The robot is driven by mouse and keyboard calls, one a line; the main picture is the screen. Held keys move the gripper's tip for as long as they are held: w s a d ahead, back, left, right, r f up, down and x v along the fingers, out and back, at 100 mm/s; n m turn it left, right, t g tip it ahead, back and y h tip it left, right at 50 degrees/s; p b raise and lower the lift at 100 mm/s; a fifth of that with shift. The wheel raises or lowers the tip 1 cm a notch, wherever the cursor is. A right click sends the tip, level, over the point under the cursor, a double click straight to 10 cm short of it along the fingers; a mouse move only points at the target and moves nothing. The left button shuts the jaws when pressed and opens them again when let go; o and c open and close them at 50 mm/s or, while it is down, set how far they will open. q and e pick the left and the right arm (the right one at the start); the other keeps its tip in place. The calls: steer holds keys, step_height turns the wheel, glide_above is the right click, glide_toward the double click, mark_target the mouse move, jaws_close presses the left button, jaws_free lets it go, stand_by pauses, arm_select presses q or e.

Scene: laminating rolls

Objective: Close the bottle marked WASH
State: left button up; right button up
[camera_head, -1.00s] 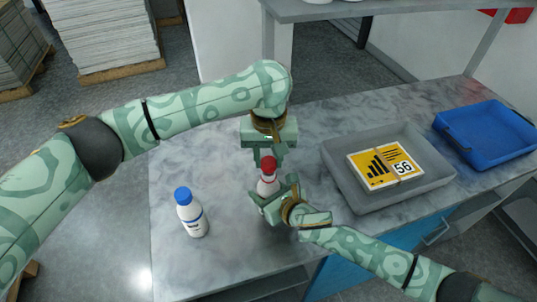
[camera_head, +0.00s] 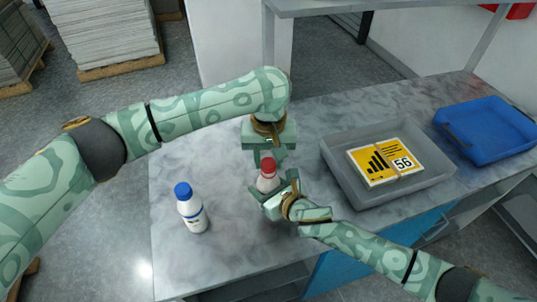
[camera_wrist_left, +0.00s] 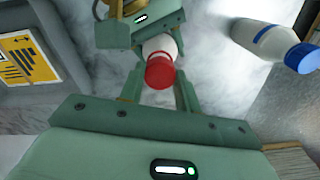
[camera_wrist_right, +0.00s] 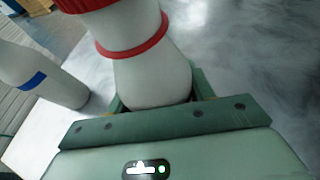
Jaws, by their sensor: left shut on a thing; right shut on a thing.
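A white bottle with a red cap stands on the grey marbled table, its body (camera_head: 267,183) in my right gripper (camera_head: 274,195). Its red cap (camera_head: 268,165) is at the top, between the fingers of my left gripper (camera_head: 267,161), which points down from above. The left wrist view shows the red cap (camera_wrist_left: 160,72) over the white body. The right wrist view shows the white body (camera_wrist_right: 150,75), a red ring (camera_wrist_right: 132,42) around the neck and the cap's lower edge above. Whether the cap is fully seated I cannot tell. No WASH marking is readable.
A white bottle with a blue cap (camera_head: 191,208) stands apart to the left; its label is unreadable. The front left of the table is clear.

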arm_select(q)
steer(key=shift+f, duration=0.55)
stand_by(0.4)
